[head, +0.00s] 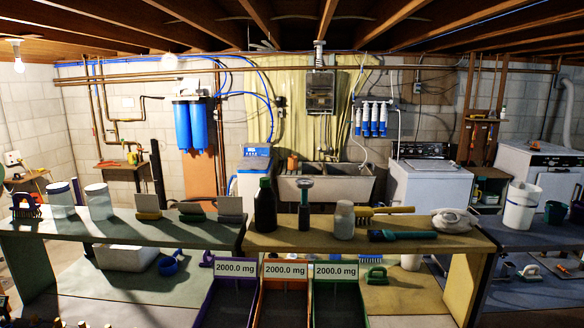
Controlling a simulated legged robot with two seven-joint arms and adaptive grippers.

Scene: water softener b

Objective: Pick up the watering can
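I cannot make out a watering can for certain. A small blue vessel with a handle (170,263) sits on the lower shelf at the left, under the front bench; its shape is too small to tell. A small yellow object (132,155) stands on a wooden wall shelf at the back left, also too small to name. Neither of my grippers can be made out in the head view.
A white bucket (520,205) and green pot (555,212) stand right. A sink (325,186) is behind.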

